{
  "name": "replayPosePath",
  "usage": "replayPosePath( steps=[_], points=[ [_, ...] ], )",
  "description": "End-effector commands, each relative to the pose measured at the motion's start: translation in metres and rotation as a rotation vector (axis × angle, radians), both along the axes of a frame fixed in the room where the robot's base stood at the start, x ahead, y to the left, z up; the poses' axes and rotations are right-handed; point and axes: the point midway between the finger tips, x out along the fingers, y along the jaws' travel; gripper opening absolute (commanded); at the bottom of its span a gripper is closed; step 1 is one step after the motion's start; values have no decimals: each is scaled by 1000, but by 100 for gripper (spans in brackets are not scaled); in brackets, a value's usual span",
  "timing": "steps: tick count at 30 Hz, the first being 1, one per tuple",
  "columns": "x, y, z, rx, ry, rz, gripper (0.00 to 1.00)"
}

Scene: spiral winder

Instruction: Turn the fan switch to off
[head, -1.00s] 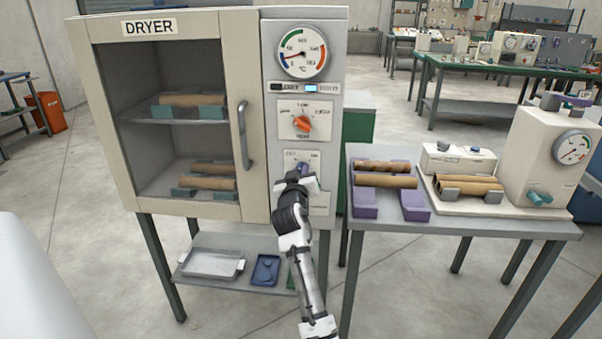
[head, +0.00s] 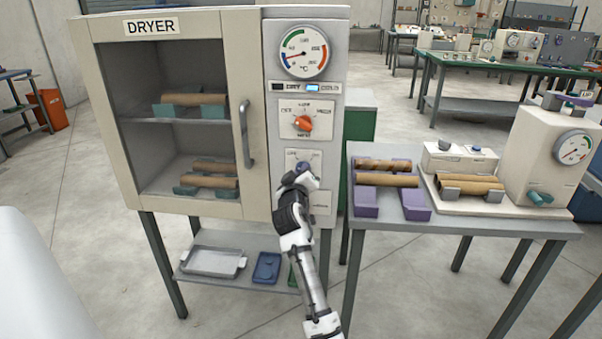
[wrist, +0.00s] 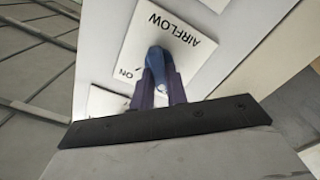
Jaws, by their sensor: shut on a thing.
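The dryer's control column carries a white plate with a blue fan switch knob, low on the panel. In the wrist view the plate (wrist: 135,35) reads AIRFLOW, with ON printed to the left of the blue switch (wrist: 154,58). My gripper (wrist: 160,82) is shut on the switch, its two dark purple fingers on either side. In the head view my gripper (head: 302,168) is at the plate and mostly covers it. The OFF mark is hidden, and I cannot tell exactly which mark the switch points to.
Above are an orange selector knob (head: 302,123) and a round gauge (head: 303,52). The dryer door handle (head: 246,134) sticks out to the left. A table with purple blocks (head: 366,202) and brown tubes stands close on the right.

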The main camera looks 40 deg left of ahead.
Motion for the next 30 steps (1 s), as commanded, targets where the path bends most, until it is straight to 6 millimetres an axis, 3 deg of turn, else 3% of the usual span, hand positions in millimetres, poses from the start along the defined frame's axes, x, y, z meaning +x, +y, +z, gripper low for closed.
replayPosePath(
  steps=[5, 6, 10, 22, 30],
  points=[
    [0, 0, -1, -4, 0, -1, 0],
    [0, 0, -1, -2, 0, 0, 20],
    [0, 0, -1, -2, 0, -1, 36],
    [-6, -3, -1, 0, 0, 0, 36],
    [-43, -26, -4, 3, 1, 2, 36]
  ],
)
